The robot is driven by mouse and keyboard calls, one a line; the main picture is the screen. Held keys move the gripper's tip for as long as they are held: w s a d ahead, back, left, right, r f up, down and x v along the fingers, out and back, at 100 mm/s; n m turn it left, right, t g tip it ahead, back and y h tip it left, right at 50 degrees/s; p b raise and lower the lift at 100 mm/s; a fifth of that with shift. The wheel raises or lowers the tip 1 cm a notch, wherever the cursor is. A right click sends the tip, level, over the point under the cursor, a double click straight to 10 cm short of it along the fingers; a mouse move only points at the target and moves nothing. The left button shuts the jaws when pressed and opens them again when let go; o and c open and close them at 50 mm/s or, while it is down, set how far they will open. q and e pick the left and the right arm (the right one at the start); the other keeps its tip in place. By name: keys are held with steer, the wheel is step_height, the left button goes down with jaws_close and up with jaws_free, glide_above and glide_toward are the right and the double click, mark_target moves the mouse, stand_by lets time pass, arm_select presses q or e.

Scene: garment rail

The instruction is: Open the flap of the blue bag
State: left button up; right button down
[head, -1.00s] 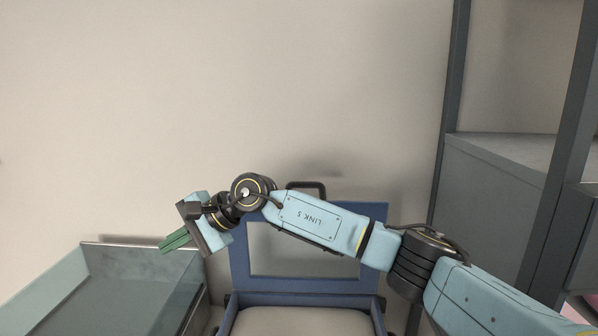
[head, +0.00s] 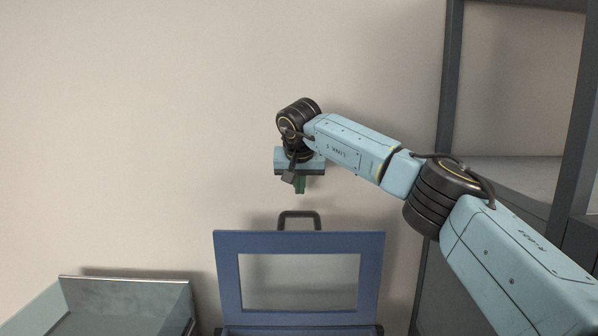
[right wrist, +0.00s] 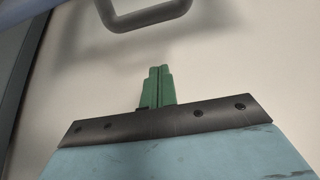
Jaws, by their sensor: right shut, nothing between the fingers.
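The blue bag's flap (head: 228,280) stands upright in the head view, a blue frame around a pale panel, with a dark handle (head: 299,214) on its top edge. The lower part of the bag is cut off by the picture's bottom edge. My right gripper (head: 299,188) is above the handle, apart from it, with its green fingers pointing down. In the right wrist view the green fingers (right wrist: 155,85) are together with nothing between them, and the grey handle (right wrist: 150,15) shows beyond their tips. My left gripper is not in view.
A grey-green tray (head: 125,292) stands at the lower left. A dark-framed shelf unit (head: 452,90) stands at the right. A plain beige wall (head: 120,120) is behind, and the space left of my right arm is clear.

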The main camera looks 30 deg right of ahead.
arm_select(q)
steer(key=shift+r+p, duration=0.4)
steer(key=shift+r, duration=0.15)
arm_select(e)
steer(key=shift+s+a+f, duration=0.2)
steer(key=shift+s+f, duration=0.1)
steer(key=shift+f, duration=0.3)
steer(key=shift+s+a+f, duration=0.25)
steer(key=shift+s+f, duration=0.05)
steer(key=shift+f, duration=0.3)
steer(key=shift+s+a+f, duration=0.2)
steer(key=shift+s+f, duration=0.1)
steer(key=shift+f, duration=0.3)
